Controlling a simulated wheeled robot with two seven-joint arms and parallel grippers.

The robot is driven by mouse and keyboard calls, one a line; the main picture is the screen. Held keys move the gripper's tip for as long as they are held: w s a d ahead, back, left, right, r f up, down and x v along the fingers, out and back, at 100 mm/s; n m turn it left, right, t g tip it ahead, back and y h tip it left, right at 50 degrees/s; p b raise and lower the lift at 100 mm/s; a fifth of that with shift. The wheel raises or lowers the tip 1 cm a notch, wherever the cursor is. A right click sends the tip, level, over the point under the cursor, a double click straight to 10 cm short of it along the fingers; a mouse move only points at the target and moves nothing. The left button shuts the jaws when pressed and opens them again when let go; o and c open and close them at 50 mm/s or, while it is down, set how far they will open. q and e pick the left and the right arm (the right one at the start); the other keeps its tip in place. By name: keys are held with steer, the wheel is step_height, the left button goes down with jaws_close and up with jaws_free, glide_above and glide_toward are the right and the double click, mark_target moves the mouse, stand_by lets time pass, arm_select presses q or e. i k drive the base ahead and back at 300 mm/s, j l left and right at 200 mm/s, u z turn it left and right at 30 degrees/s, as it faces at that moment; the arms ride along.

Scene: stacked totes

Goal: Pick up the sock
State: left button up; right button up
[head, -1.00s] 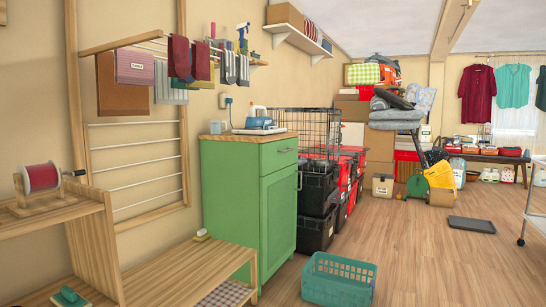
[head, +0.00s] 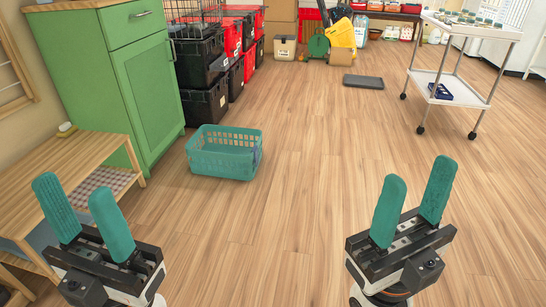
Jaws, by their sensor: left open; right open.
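No sock can be made out for certain now. A small grey-blue patch (head: 256,155) shows at the right end of the teal laundry basket (head: 222,163); it is too small to tell whether it is cloth. The basket stands upright on the floor in front of the green cabinet. My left gripper (head: 80,198) is open and empty at the lower left, nearer me than the basket. My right gripper (head: 415,188) is open and empty at the lower right, over bare floor.
A low wooden bench (head: 75,165) stands at the left beside the green cabinet (head: 145,90). Black and red totes (head: 205,105) are stacked behind. A white cart (head: 455,75) stands at the right. A dark tray (head: 363,81) lies on the floor. The middle floor is clear.

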mark_target(255, 149)
steer(key=i+j, duration=0.15)
steer(key=i, duration=0.6)
steer(key=i+j, duration=0.1)
steer(key=i, duration=0.65)
steer(key=i+j, duration=0.15)
steer(key=i, duration=0.6)
steer(key=i+j, duration=0.15)
steer(key=i, duration=0.6)
